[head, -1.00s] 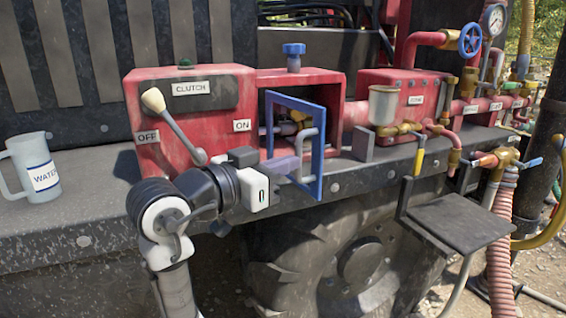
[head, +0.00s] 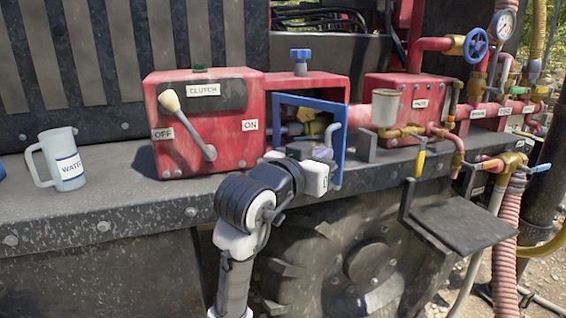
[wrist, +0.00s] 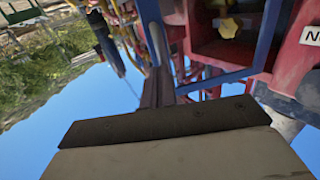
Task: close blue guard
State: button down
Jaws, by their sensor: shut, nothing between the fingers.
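The blue guard (head: 310,100) is an open rectangular frame at the front of a red housing (head: 357,82) in the head view. It stands at a slight angle to the opening, close to it but not clearly flush. Its blue bars also show in the wrist view (wrist: 268,35). My gripper (head: 322,153) is shut and empty, at the lower right part of the frame. In the wrist view the shut fingers (wrist: 160,88) are beside a blue upright; I cannot tell whether they touch it. My wrist hides the frame's lower left part.
A red clutch box (head: 225,125) with a lever (head: 185,128) stands left of the housing. A small grey plate (head: 364,149) stands just right of the guard. A cup (head: 385,107), pipes and a valve wheel (head: 476,43) are farther right. A water jug (head: 65,160) is far left.

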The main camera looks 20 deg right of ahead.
aim_at(341, 151)
jog(key=d, duration=0.2)
jog(key=w+d, duration=0.1)
jog(key=d, duration=0.2)
jog(key=shift+p, duration=0.4)
jog(key=w+d+n+t+y+p, duration=0.3)
jog(key=w+d+n+t+y, duration=0.4)
jog(key=w+d+n+y, duration=0.2)
jog(key=shift+w+d+t+y, duration=0.4)
jog(key=shift+w+d+y, duration=0.7)
jog(key=shift+w+d, duration=1)
jog(key=shift+w+a, duration=0.1)
